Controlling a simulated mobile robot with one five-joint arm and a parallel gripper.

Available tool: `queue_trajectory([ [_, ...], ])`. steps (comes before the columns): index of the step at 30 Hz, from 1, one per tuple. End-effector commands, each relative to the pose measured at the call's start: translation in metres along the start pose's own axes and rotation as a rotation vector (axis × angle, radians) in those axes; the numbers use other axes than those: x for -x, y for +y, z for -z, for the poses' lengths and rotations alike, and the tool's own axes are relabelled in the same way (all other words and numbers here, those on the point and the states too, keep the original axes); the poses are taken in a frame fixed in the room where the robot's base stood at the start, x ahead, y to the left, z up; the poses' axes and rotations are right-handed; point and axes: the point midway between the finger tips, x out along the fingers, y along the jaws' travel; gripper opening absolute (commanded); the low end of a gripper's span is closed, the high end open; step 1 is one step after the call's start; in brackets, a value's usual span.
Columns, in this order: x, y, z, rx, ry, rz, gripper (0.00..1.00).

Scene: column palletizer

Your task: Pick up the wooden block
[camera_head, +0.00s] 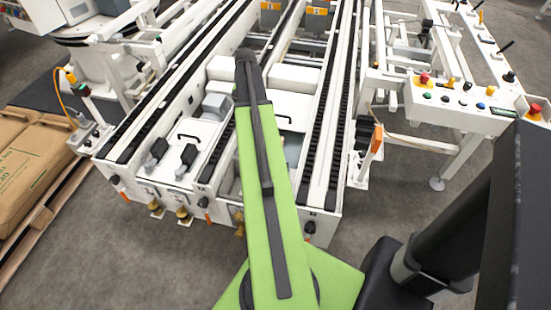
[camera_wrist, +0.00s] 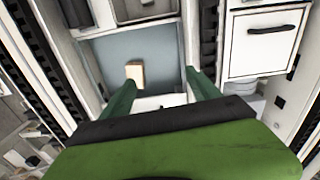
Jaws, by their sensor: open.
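The wooden block (camera_wrist: 134,73) is a small tan piece in the wrist view. It lies on a grey-blue surface (camera_wrist: 160,60) between white machine walls. My gripper (camera_wrist: 156,83) shows its two dark green fingers apart, with nothing between them. The block appears beyond the fingertips, nearer the left finger; I cannot tell the distance. In the head view my green arm reaches over the machine, and the block and the fingers cannot be made out.
A white conveyor machine (camera_head: 329,226) with long dark rails fills the middle. A control panel (camera_head: 462,105) with buttons stands at the right. Sacks (camera_head: 30,165) lie on a pallet at the left. Grey floor (camera_head: 110,255) is clear in front.

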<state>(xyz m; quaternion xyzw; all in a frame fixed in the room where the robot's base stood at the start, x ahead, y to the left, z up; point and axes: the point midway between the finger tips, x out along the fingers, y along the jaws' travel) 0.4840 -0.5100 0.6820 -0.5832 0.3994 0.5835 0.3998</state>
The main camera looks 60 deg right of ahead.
Motion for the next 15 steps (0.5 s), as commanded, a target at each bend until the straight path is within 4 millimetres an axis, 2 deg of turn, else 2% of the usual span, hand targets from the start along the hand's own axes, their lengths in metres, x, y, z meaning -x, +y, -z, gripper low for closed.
queue_trajectory([
  [1, -0.021, 0.03, 0.022, -0.071, 0.0, 0.0, 0.71],
  [3, -0.028, 0.063, 0.038, -0.143, 0.0, 0.0, 0.71],
  [6, -0.031, 0.088, 0.049, -0.2, 0.0, 0.0, 0.71],
  [11, -0.03, 0.094, 0.051, -0.214, 0.0, 0.0, 0.71],
  [15, -0.044, 0.093, 0.05, -0.212, 0.0, 0.0, 0.71],
])
